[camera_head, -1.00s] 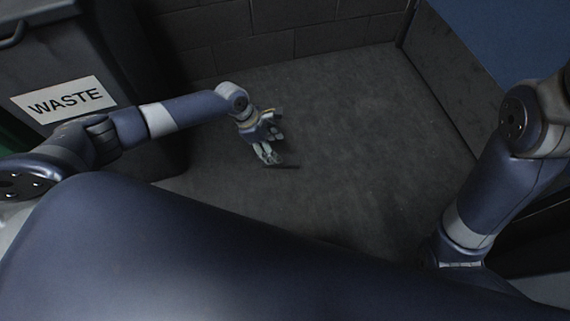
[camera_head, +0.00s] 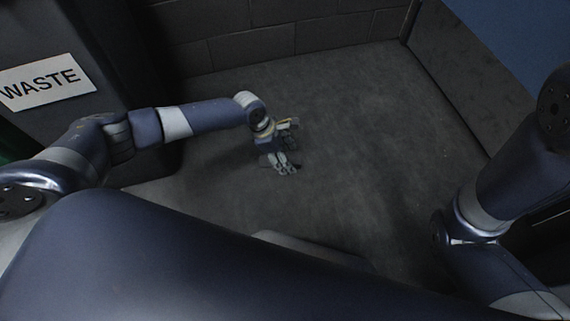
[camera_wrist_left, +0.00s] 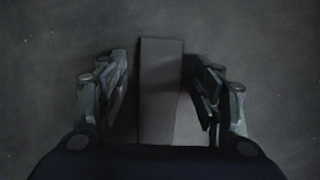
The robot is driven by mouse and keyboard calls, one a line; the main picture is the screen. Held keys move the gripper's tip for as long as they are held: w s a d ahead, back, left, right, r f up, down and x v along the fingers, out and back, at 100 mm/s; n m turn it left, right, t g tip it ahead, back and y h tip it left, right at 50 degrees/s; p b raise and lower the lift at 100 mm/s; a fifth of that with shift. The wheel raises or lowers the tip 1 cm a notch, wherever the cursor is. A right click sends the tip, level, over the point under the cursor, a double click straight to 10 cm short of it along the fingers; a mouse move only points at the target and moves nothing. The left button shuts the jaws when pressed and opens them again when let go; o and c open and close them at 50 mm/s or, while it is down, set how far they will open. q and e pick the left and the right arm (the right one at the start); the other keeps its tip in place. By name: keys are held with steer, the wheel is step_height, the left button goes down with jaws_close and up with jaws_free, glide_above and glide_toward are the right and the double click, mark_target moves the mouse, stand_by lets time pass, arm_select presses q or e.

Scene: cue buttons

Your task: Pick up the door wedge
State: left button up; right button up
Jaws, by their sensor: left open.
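The door wedge (camera_wrist_left: 161,95) is a long, dark grey-brown block lying on the floor. In the left wrist view it stands lengthwise between the two fingers of my left gripper (camera_wrist_left: 159,65). The fingers are open, with a gap on each side of the wedge; the right finger looks closer to it. In the head view my left gripper (camera_head: 283,166) points down at the floor, low over it. There the wedge is hard to make out beside the dark fingers. My right gripper is not in view; only part of the right arm shows at the right.
A dark bin (camera_head: 95,35) with a WASTE label (camera_head: 45,83) stands at the left. A block wall (camera_head: 290,38) closes off the back, and a dark panel (camera_head: 470,75) runs along the right. The grey floor (camera_head: 360,130) right of the gripper is clear.

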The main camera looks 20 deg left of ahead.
arm_select(q)
steer(key=c, duration=1.2)
steer(key=shift+d, duration=0.1)
